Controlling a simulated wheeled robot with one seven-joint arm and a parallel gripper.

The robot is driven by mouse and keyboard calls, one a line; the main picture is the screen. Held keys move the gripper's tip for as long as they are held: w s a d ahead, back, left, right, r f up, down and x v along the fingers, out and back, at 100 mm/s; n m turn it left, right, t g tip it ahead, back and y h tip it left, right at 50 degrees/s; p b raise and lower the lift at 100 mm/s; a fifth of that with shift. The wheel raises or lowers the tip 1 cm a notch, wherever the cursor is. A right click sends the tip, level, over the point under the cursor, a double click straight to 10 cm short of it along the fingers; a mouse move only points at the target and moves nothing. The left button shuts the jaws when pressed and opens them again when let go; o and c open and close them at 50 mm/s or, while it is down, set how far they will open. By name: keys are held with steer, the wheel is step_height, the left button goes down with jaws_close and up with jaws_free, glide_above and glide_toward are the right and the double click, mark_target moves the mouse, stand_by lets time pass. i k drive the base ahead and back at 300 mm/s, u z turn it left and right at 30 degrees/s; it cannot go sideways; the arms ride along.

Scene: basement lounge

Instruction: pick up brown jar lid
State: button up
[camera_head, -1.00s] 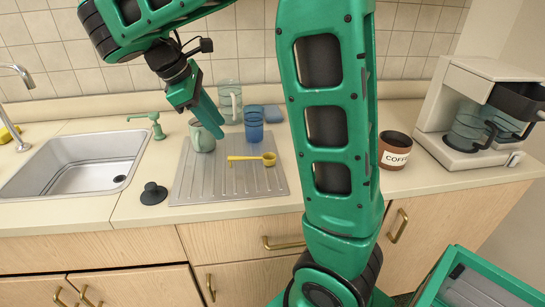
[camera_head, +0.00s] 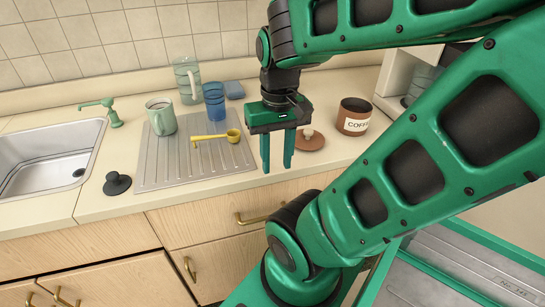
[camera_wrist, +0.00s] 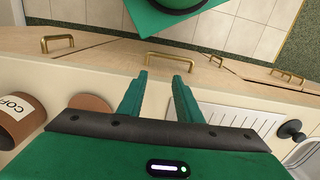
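In the wrist view the lid (camera_wrist: 92,103) shows at the left, partly hidden by my gripper's body. My gripper (camera_head: 276,168) points down in front of the lid, near the counter's front edge. Its two green fingers (camera_wrist: 160,82) are apart with nothing between them.
A brown coffee jar (camera_head: 354,117) without a lid stands right of the brown lid. A drainboard (camera_head: 165,172) with a yellow scoop (camera_head: 216,138) and a green mug (camera_head: 160,116) lies to the left. A blue cup (camera_head: 214,101) and a glass pitcher (camera_head: 187,80) stand behind.

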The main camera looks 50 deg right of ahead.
mark_target(307, 139)
steer(key=z, duration=1.8)
